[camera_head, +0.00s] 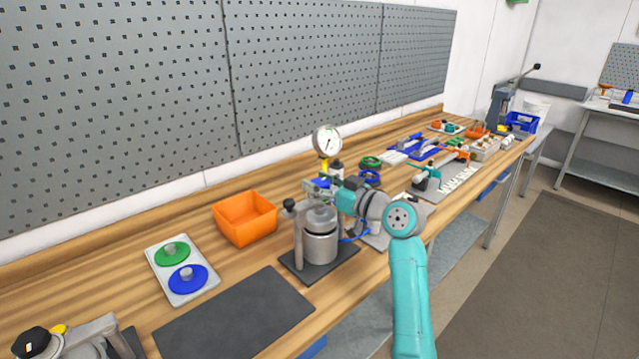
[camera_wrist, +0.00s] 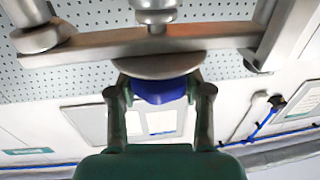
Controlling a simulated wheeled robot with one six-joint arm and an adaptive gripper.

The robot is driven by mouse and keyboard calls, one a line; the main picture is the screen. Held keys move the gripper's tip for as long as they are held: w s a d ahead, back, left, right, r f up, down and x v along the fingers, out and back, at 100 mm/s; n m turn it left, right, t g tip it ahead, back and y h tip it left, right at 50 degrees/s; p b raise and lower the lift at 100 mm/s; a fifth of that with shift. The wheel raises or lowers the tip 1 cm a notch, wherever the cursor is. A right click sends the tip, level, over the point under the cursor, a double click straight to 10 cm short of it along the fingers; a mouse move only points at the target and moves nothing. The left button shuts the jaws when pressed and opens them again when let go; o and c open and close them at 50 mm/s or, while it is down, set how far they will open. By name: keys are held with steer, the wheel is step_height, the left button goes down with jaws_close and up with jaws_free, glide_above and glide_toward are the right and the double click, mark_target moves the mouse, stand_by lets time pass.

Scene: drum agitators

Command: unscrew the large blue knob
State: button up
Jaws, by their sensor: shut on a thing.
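The large blue knob (camera_wrist: 163,88) is between the two fingers of my gripper (camera_wrist: 160,97) in the wrist view, against a round metal disc on a crossbar (camera_wrist: 90,46). My gripper is shut on it. In the head view, my gripper (camera_head: 330,190) reaches from the right to the top of the metal press with the cylindrical vessel (camera_head: 320,247). A bit of blue shows there, but the knob is mostly hidden by the gripper and the press top.
An orange bin (camera_head: 245,218) stands left of the press. A light tray (camera_head: 181,269) holds a green disc and a blue disc with small metal knobs. A dark mat (camera_head: 235,315) lies bare in front. A pressure gauge (camera_head: 327,141) stands just behind the press.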

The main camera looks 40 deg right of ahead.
steer(key=n+g+y, duration=0.2)
steer(key=n+y, duration=0.1)
steer(key=y, duration=0.1)
steer(key=n+g+y, duration=0.2)
steer(key=n+y, duration=0.1)
steer(key=y, duration=0.2)
steer(key=shift+n+g, duration=0.3)
steer(key=shift+n, duration=0.1)
steer(key=n+g+y, duration=0.4)
steer(key=g, duration=0.1)
steer(key=shift+a+f+n+g+y, duration=0.1)
steer(key=shift+n+g+y, duration=0.6)
steer(key=shift+g, duration=0.5)
steer(key=shift+s+n+g, duration=0.1)
steer(key=shift+n+g, duration=0.2)
steer(key=shift+f, duration=0.1)
steer(key=o, duration=1.1)
steer(key=shift+c, duration=0.2)
steer(key=shift+o, duration=0.6)
